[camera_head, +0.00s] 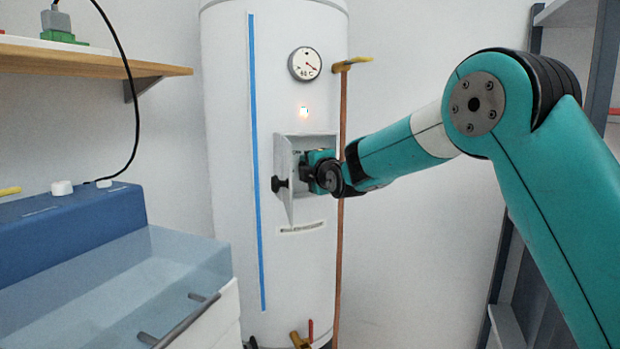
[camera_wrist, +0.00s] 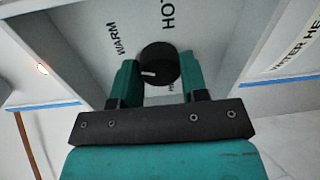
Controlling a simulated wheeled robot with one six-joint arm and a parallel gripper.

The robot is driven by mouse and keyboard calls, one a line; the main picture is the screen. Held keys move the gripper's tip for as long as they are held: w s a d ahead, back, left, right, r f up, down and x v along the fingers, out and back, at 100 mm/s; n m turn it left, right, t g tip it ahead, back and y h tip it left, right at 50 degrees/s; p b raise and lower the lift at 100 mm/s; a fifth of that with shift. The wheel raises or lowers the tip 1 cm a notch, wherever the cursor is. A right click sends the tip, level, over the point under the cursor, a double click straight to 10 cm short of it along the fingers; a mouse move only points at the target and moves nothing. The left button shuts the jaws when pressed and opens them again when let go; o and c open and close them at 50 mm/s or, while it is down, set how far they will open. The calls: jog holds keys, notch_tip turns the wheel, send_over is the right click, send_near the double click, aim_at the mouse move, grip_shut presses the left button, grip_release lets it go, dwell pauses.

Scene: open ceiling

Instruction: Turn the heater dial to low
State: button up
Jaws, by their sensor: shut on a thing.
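The heater dial (camera_wrist: 160,64) is a round black knob with a short white mark, which lies toward its lower left in the wrist view. The printed word WARM (camera_wrist: 117,40) is to its upper left and HOT (camera_wrist: 169,14) is above it. Other lettering beside the dial is partly covered, and no LOW label is readable. My gripper (camera_wrist: 158,68) is shut on the dial, one teal finger on each side. In the head view my gripper (camera_head: 318,166) reaches into the white heater's (camera_head: 228,130) control recess, and the dial is hidden there.
The recess's small door (camera_head: 299,203) stands open on the left, with a black knob (camera_head: 279,184). A gauge (camera_head: 305,64) and a lit lamp (camera_head: 304,111) are above. A copper pipe (camera_head: 342,110) runs close on the right. A blue bath (camera_head: 75,225) stands at left.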

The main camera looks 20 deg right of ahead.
jog(key=n+b, duration=0.1)
jog(key=n, duration=0.1)
jog(key=n+b, duration=0.1)
jog(key=n, duration=0.2)
jog(key=shift+f+h, duration=0.2)
jog(key=shift+h, duration=0.1)
jog(key=n+b, duration=0.1)
jog(key=n, duration=0.3)
jog(key=shift+n, duration=0.7)
jog(key=o, duration=0.9)
jog(key=s, duration=0.5)
jog(key=s+d+b, duration=0.1)
jog(key=s, duration=0.5)
jog(key=s+r, duration=0.1)
jog(key=s, duration=0.5)
jog(key=shift+s+d, duration=0.15)
jog(key=shift+d, duration=0.25)
